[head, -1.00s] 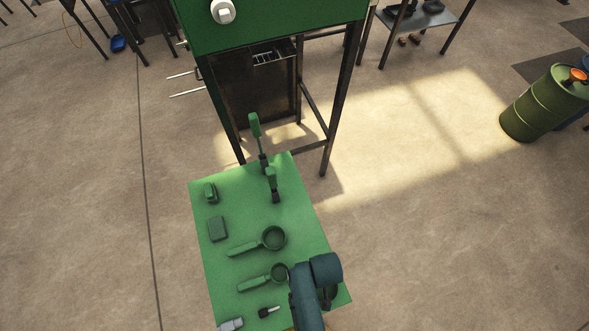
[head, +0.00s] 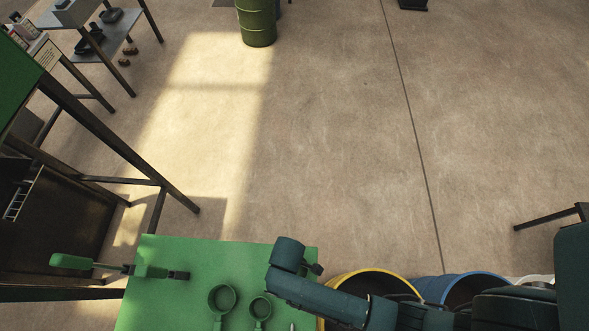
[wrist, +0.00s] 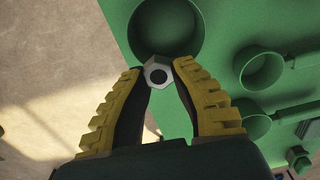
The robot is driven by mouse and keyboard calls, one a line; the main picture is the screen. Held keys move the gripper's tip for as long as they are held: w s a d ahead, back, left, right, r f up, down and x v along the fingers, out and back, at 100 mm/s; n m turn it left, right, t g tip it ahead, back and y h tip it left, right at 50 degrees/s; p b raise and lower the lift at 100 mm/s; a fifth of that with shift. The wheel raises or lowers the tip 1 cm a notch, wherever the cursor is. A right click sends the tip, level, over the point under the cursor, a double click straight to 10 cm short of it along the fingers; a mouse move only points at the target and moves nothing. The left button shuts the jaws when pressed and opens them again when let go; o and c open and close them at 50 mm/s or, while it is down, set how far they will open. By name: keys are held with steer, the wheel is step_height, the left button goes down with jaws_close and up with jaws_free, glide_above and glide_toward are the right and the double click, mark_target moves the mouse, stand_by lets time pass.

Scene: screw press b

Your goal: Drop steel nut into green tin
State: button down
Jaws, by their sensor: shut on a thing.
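The steel nut (wrist: 150,67), a pale hexagonal ring, is pinched between the tips of my gripper (wrist: 158,74) in the wrist view. The green tin (wrist: 170,24), round and open with a dark inside, is at the top of that view. The nut appears just short of the tin's near rim, overlapping its edge in the picture. The height between them cannot be told. In the head view my arm covers the tin, the nut and most of my gripper.
Two green round scoops (head: 222,299) (head: 261,308) lie on the green table (head: 190,255). A green-handled tool (head: 85,263) juts from the table's left end. Yellow-rimmed (head: 372,274) and blue (head: 462,279) barrels stand right of the table. Open floor lies beyond.

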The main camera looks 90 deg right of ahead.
steer(key=c, duration=0.9)
jaws_free()
steer(key=shift+c, duration=0.2)
steer(key=shift+r, duration=0.1)
step_height(320, 180, up, 12)
